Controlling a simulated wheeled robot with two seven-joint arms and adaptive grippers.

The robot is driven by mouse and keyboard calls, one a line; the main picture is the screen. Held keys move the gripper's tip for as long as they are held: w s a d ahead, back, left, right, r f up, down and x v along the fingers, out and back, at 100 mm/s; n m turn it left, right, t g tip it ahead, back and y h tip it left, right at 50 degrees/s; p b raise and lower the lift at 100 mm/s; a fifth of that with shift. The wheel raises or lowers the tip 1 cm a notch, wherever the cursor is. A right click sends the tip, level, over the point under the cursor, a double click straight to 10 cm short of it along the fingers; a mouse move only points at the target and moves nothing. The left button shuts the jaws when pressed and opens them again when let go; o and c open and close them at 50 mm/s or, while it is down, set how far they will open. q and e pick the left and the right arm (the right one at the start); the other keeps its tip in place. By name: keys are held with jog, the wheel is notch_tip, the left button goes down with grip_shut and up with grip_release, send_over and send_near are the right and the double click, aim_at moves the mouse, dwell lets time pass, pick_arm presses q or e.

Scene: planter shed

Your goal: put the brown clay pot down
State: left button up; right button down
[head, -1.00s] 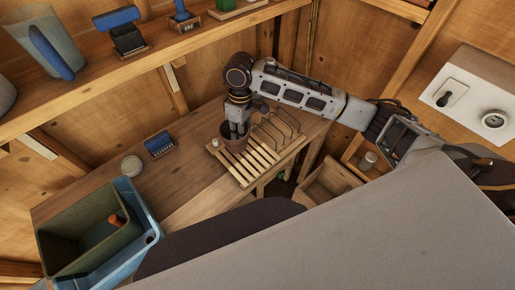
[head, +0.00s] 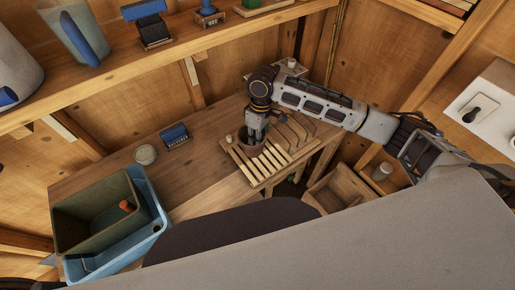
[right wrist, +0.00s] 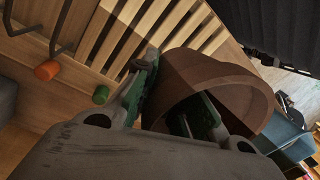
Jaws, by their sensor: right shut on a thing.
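The brown clay pot (head: 251,149) is at the slatted wooden rack (head: 272,167) on the bench, over its left end. My right gripper (head: 254,138) comes down on the pot from above. In the right wrist view the gripper (right wrist: 172,102) is shut on the wall of the pot (right wrist: 232,78), one finger outside and one inside. The slats show close behind the pot in that view. I cannot tell whether the pot's base touches them. My left gripper is not in view.
Wire hoops (head: 295,130) stand right of the pot. A blue brush (head: 174,135) and a round pale lid or jar (head: 145,154) lie to the left on the bench. A blue crate (head: 150,220) holding a green bin (head: 92,190) is at the front left.

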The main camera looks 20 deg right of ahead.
jog(key=shift+f, duration=2.95)
jog(key=c, duration=1.5)
grip_release()
jog(key=shift+f, duration=0.1)
jog(key=shift+o, duration=0.2)
notch_tip(320, 180, up, 12)
jog(key=w+d, duration=0.1)
jog(key=shift+d, duration=0.1)
